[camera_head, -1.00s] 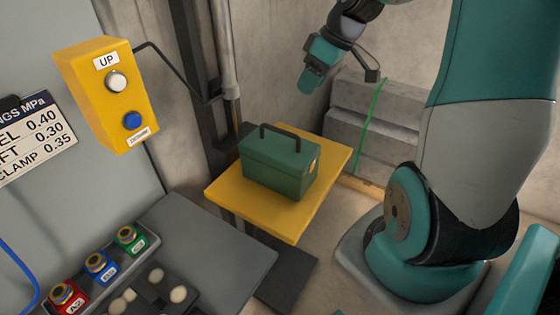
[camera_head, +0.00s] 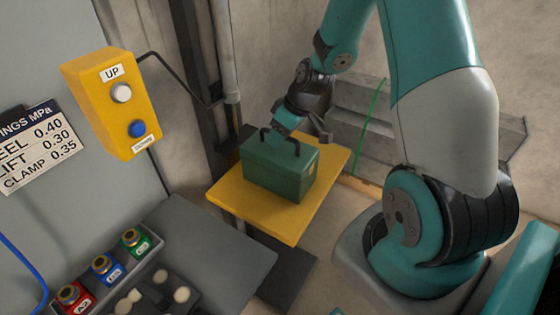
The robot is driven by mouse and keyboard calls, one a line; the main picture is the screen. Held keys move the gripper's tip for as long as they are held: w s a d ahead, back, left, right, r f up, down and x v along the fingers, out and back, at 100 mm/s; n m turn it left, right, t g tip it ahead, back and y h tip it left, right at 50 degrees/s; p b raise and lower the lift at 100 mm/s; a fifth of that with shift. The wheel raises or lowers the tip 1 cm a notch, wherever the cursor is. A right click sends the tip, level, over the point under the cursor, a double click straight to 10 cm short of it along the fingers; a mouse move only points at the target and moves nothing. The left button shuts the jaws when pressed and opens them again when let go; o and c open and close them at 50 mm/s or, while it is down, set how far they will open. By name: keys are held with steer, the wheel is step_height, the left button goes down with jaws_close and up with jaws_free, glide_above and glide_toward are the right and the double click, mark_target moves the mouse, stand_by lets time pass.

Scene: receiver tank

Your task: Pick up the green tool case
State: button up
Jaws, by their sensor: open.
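The green tool case (camera_head: 277,177) sits upright on the yellow platform (camera_head: 292,223) near the middle of the view. Its dark handle (camera_head: 267,139) stands up from the lid and is partly covered. My gripper (camera_head: 281,132) is right at the handle, above the case's lid, coming down from the upper right. It is open. The fingers overlap the handle in the picture, and I cannot tell whether the handle is between them or touching. The case rests on the platform.
A yellow control box (camera_head: 112,100) with an UP button hangs at the left. A dark post (camera_head: 205,80) and pipe (camera_head: 228,50) stand behind the platform. Grey blocks (camera_head: 410,125) lie behind my arm. Colored fittings (camera_head: 105,268) sit on a bench at the lower left.

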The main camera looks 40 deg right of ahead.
steer(key=shift+w+a+f, duration=0.1)
steer(key=shift+f, duration=0.15)
jaws_close()
steer(key=shift+w+r, duration=0.1)
steer(key=shift+r, duration=0.1)
stand_by(1.1)
